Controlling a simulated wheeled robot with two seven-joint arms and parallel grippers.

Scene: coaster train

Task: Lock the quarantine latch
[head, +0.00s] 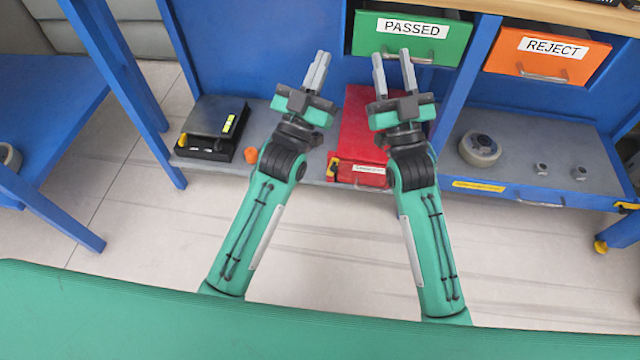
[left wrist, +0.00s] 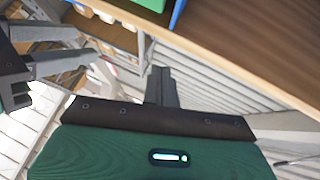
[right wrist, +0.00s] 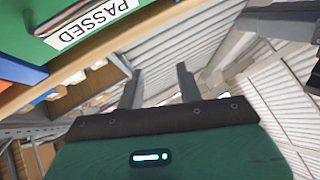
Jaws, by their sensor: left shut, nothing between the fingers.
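A red box (head: 356,132) sits on the lower shelf, with a white label (head: 369,169) on its front, too small to read. My right forearm and gripper hide the box's right part. My left gripper (head: 320,62) is shut and empty, up and left of the box in the head view. My right gripper (head: 393,60) is open and empty, above the box in the picture. Neither touches the box. The wrist views do not show the box.
A green PASSED bin (head: 412,35) and an orange REJECT bin (head: 547,60) hang above. A black scale (head: 215,120) and an orange piece (head: 251,155) are left of the box. A tape roll (head: 480,149) lies right. A blue table leg (head: 120,75) stands left.

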